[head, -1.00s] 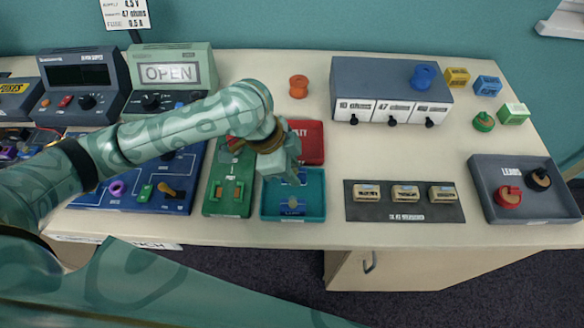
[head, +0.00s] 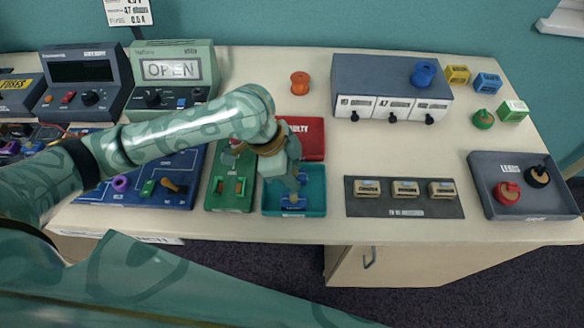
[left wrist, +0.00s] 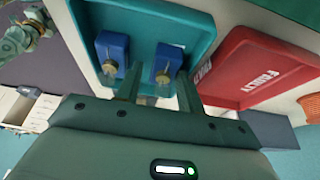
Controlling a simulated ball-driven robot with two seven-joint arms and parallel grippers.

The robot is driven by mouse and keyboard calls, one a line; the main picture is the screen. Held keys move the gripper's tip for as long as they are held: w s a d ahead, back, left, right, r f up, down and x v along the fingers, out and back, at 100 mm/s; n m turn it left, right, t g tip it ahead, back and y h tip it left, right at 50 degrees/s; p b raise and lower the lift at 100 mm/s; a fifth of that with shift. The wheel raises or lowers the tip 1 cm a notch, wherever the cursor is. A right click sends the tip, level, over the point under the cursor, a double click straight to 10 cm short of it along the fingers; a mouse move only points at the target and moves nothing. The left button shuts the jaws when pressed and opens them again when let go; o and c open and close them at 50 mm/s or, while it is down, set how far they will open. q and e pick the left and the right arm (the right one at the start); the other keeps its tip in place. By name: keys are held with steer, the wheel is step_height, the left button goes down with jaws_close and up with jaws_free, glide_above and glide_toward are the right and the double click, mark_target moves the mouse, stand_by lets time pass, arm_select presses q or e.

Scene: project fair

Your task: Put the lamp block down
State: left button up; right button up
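Two blue lamp blocks, each with a small metal and glass piece, are in the teal tray (head: 322,190). In the left wrist view one lamp block (left wrist: 168,62) is just beyond my fingertips, near the right finger. The other lamp block (left wrist: 112,55) is left of the left finger. In the head view the lamp blocks (head: 293,203) show low in the tray, partly hidden by the gripper. My left gripper (head: 297,184) points down over the tray; in the left wrist view its fingers (left wrist: 158,75) are apart, with a gap beside the nearer block.
The red "FAULTY" tray (head: 306,140) adjoins behind. A green board (head: 231,190) stands close at left, with a blue board (head: 140,195) beyond. A dark mat (head: 405,208) with several tan blocks lies at right. Bare tabletop separates it from the teal tray.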

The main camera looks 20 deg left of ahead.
arm_select(q)
steer(key=shift+w+r, duration=0.35)
steer(key=shift+w, duration=0.05)
steer(key=p+v, duration=0.4)
steer(key=v, duration=0.8)
steer(key=shift+r, duration=0.4)
steer(key=shift+s, duration=0.1)
